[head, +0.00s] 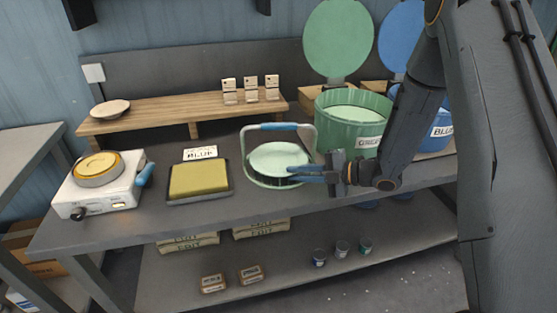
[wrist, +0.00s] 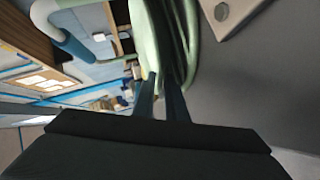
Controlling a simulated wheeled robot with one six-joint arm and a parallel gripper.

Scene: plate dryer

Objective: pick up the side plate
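A pale green plate (head: 275,157) sits within a round green wire holder (head: 246,155) with a raised handle, in the middle of the bench. My gripper (head: 290,173) reaches in from the right, its two fingers at the plate's near right edge. In the wrist view, my fingers (wrist: 162,92) are close together, with a narrow gap. Pale green curved edges (wrist: 172,35) lie right at and beyond the fingertips. I cannot tell whether the fingers grip the rim or only straddle it. Another small, pale plate or dish (head: 110,108) rests on the wooden shelf at the left.
A yellow pad in a dark tray (head: 200,181) lies left of the holder. A white burner (head: 100,185) stands further left. An open green bin (head: 350,120) and a blue bin (head: 440,130) stand behind my arm. The wooden shelf (head: 170,110) runs along the back.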

